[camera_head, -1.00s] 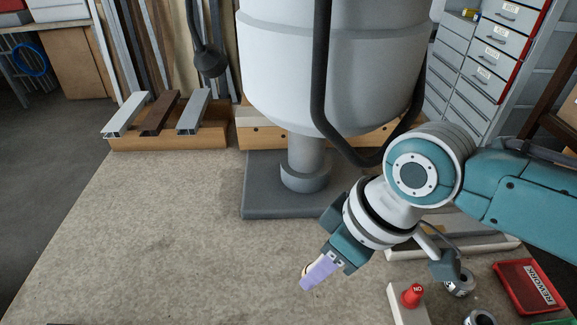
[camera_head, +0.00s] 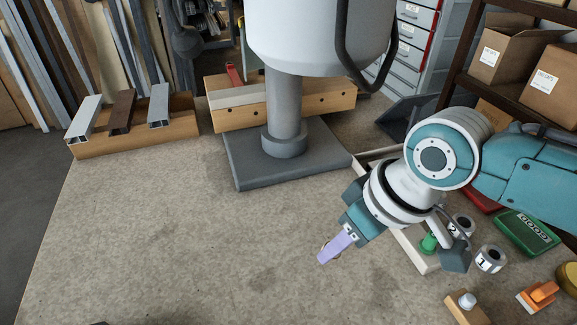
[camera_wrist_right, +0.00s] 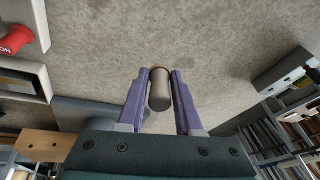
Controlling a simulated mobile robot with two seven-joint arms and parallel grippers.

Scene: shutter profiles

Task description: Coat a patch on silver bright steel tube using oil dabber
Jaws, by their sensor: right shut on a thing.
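My right gripper (camera_head: 326,256) is over the bare bench middle, its pale purple fingers pointing down and left. In the right wrist view its fingers (camera_wrist_right: 160,85) close on a short grey-brown cylinder with a brownish end, which looks like the oil dabber (camera_wrist_right: 160,92). In the head view the fingers mostly hide it. Three profiles lie side by side on a wooden rack at the back left: a light silver one (camera_head: 84,118), a brown one (camera_head: 121,116) and a grey one (camera_head: 158,104). I cannot tell which is the bright steel tube. My left gripper is not in view.
A grey column on a dark base plate (camera_head: 285,165) stands at the back centre. Right of my gripper are a green knob (camera_head: 429,243), rolls marked 1 (camera_head: 490,259) and 2, a green tray (camera_head: 525,232), an orange tool (camera_head: 538,296) and a wooden block (camera_head: 468,311).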

